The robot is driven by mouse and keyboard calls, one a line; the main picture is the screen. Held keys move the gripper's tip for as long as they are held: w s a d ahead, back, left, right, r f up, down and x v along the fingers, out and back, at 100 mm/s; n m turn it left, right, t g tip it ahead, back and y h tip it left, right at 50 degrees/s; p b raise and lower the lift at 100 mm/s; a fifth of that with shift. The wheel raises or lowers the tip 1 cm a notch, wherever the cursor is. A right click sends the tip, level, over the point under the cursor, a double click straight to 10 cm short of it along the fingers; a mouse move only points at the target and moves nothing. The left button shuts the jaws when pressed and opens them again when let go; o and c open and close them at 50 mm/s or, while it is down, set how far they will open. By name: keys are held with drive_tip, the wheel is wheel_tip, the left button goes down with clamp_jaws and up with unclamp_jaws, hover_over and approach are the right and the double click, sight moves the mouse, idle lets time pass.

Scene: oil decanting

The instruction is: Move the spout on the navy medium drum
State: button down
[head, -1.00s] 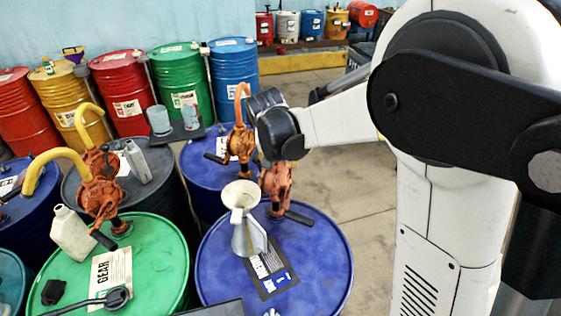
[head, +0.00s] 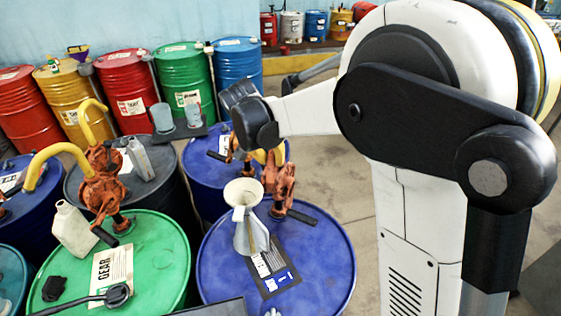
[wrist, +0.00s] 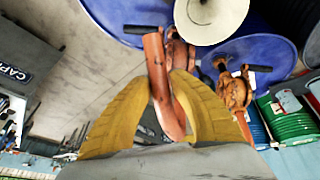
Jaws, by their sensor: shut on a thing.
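The navy drum (head: 325,255) stands at the front centre in the head view. An orange-brown hand pump (head: 281,184) with a black handle is mounted on its top. In the wrist view the orange spout (wrist: 161,75) runs from beside the pump (wrist: 179,54) down between the yellow fingers of my gripper (wrist: 168,105). My gripper is shut on the spout. In the head view only parts of the yellow fingers (head: 262,156) show behind the pump, under the dark wrist; the spout there is mostly hidden.
A pale funnel (head: 242,192) stands on the navy drum, left of the pump. A green drum (head: 155,250) with a yellow-spouted pump (head: 102,185) is to the left. Another blue drum with a pump stands just behind. Bare floor lies to the right.

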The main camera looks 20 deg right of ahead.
drive_tip(key=w+a+m+g+h+b, duration=0.1)
drive_tip(key=w+a+m+g, duration=0.1)
drive_tip(key=w+a+m, duration=0.2)
drive_tip(key=shift+w+a+m, duration=0.2)
drive_tip(key=shift+a+m, duration=0.5)
drive_tip(key=shift+m, duration=0.4)
drive_tip(key=c, duration=1.2)
unclamp_jaws()
drive_tip(key=shift+w, duration=0.1)
drive_tip(key=shift+o, duration=0.2)
drive_tip(key=w+v, duration=0.1)
drive_tip(key=v, duration=1)
drive_tip(key=shift+s+a+r, duration=0.2)
drive_tip(key=shift+s+r, duration=0.2)
drive_tip(key=shift+s, duration=0.05)
